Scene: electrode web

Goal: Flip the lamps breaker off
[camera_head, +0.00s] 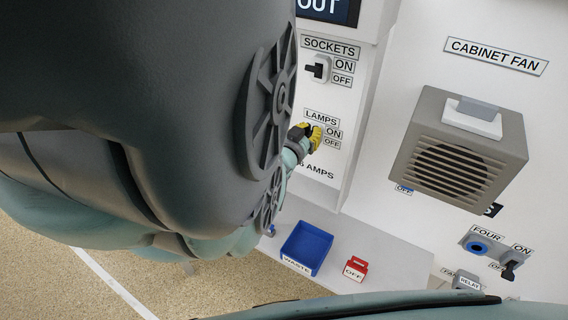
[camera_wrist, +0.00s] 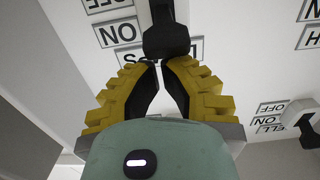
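The LAMPS breaker's label (camera_head: 322,118) is on the white panel in the head view, with ON and OFF labels beneath it. My gripper (camera_head: 311,137) is in front of the breaker there, so its lever is hidden. In the upside-down wrist view, a black lever (camera_wrist: 165,38) is just beyond my gripper's tips (camera_wrist: 160,66). Its wide end is beside the ON label (camera_wrist: 117,33), with OFF farther up. My yellow fingers converge at the tips with nothing visible between them. Contact with the lever cannot be told.
The SOCKETS breaker (camera_head: 318,69) is directly above. A grey cabinet fan (camera_head: 458,150) projects from the wall to the right. A blue waste bin (camera_head: 306,248) and a red OFF-labelled object (camera_head: 355,268) are on the ledge below. Another switch (camera_wrist: 300,112) shows at the wrist view's right.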

